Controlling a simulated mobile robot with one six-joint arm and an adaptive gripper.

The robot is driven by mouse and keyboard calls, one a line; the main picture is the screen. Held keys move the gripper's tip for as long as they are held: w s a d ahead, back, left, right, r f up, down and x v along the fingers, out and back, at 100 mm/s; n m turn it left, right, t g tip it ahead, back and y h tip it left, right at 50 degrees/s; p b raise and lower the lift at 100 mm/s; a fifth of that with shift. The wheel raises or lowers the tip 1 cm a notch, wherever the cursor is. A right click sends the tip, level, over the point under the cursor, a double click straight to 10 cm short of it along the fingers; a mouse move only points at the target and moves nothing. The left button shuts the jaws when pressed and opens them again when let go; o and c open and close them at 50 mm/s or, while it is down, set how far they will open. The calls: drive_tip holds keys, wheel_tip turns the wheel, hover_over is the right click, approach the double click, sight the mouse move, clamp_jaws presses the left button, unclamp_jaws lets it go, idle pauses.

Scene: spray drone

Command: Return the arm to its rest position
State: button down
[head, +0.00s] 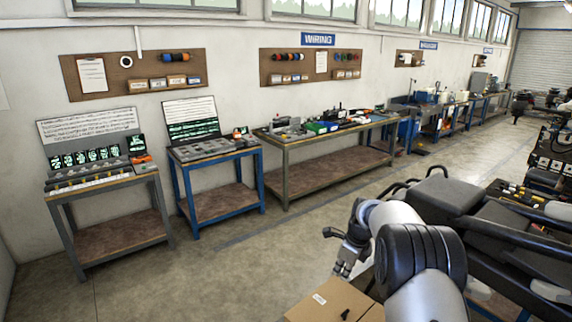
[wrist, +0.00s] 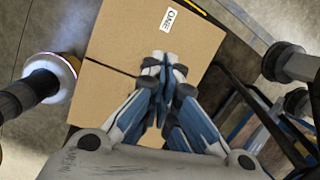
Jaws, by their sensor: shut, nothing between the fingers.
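My gripper (head: 345,262) hangs at the end of my arm, low and right of centre in the head view. In the wrist view its blue-grey fingers (wrist: 163,68) are closed together at the tips with nothing between them. They appear over a brown cardboard box (wrist: 125,35) with a white label (wrist: 169,19). Whether the tips touch the box cannot be told. The box also shows at the bottom of the head view (head: 325,303), partly hidden by my arm. A small dark item (head: 345,314) shows on it.
A large black machine (head: 485,235) stands close on the right of my arm. In the wrist view a dark cylinder with a bright ring (wrist: 58,78) is at left, and dark round parts (wrist: 288,62) are at right. Workbenches (head: 320,140) line the wall; floor before them is clear.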

drive_tip(key=s+a+r+n+t+h+b, duration=0.15)
drive_tip(key=s+r+n+b, duration=0.25)
drive_tip(key=s+r+n, duration=0.5)
drive_tip(key=s+a+r+n+y+b, duration=0.1)
drive_tip(key=s+a+r+n+b, duration=0.3)
drive_tip(key=s, duration=0.9)
drive_tip(key=s+f+n+b, duration=0.3)
drive_tip(key=s+n, duration=0.3)
drive_tip(key=s, duration=0.5)
drive_tip(key=s+f+n+h+b, duration=0.1)
drive_tip(key=s+f+n+b, duration=0.3)
drive_tip(key=s, duration=0.7)
wheel_tip(320, 180, down, 2)
drive_tip(key=shift+s+n+t, duration=0.3)
drive_tip(key=shift+n+t, duration=0.15)
drive_tip(key=shift+n, duration=0.75)
